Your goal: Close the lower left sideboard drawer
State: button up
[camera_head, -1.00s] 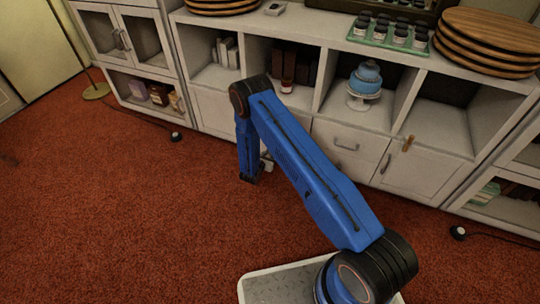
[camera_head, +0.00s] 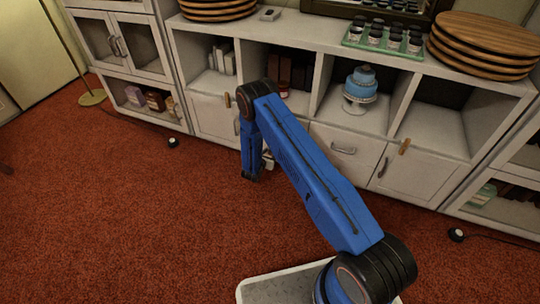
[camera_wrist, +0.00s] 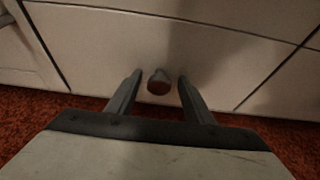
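The white sideboard (camera_head: 300,22) stands across the back in the head view. In the wrist view a pale drawer front (camera_wrist: 95,45) fills the upper part, with a dark seam along its top and seams at both sides. A round reddish-brown knob (camera_wrist: 158,86) sits on it. My gripper (camera_wrist: 159,75) is open, with one finger on each side of the knob and a gap on both sides. In the head view my blue arm covers this part of the sideboard and the fingers are hidden. I cannot tell how far the drawer stands out.
A lower drawer with a bar handle (camera_head: 343,151) and a door (camera_head: 412,178) lie right of my arm. A blue cake on a stand (camera_head: 360,84) is in an open compartment above.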

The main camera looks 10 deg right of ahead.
jog(key=shift+s+a, duration=0.1)
jog(key=v, duration=1.7)
jog(key=shift+s+r, duration=0.1)
